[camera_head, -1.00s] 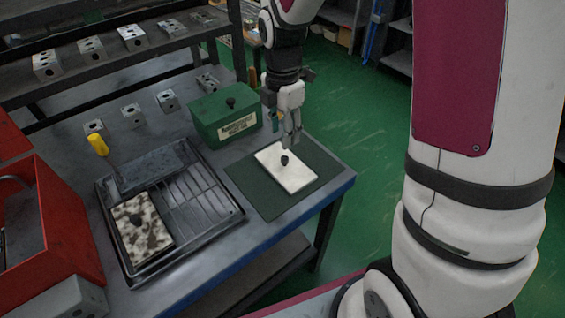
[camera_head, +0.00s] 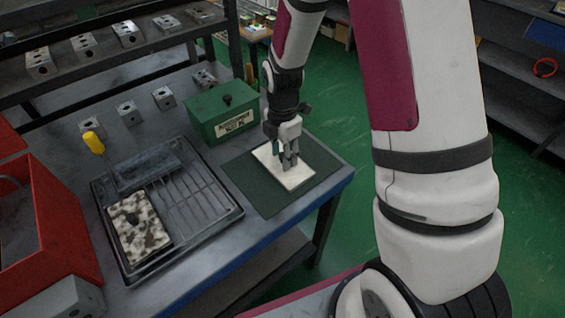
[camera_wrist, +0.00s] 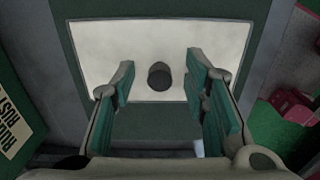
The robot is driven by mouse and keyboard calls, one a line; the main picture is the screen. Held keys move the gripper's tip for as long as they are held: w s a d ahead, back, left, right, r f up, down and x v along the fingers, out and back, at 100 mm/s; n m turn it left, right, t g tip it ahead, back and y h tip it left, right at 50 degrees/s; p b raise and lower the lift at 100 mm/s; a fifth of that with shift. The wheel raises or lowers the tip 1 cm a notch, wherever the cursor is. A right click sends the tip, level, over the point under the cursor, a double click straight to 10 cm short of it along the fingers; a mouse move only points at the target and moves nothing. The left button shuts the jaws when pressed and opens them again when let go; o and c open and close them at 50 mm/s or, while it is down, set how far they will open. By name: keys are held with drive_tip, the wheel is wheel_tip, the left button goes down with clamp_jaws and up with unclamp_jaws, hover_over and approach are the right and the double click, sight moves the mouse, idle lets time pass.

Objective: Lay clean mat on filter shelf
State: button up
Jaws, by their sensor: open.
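The clean white mat (camera_head: 271,157) lies flat on a dark green pad (camera_head: 257,193) at the right part of the bench. It has a black knob (camera_wrist: 160,76) at its middle, clear in the wrist view. My gripper (camera_head: 288,163) is just over the white mat and hides the knob in the head view. In the wrist view my gripper (camera_wrist: 160,90) is open, with its green-padded fingers on either side of the knob and apart from it. A black tray with a wire rack (camera_head: 200,200) stands left of the pad. A blotchy, stained mat (camera_head: 150,235) lies in its left part.
A green lidded box (camera_head: 222,112) with a label stands behind the pad. A yellow-handled tool (camera_head: 93,143) rests at the tray's back left. A red bin (camera_head: 45,235) is at the left. Metal valve blocks (camera_head: 127,112) stand behind the tray.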

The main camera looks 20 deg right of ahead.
clamp_jaws()
drive_tip(key=shift+r, duration=0.1)
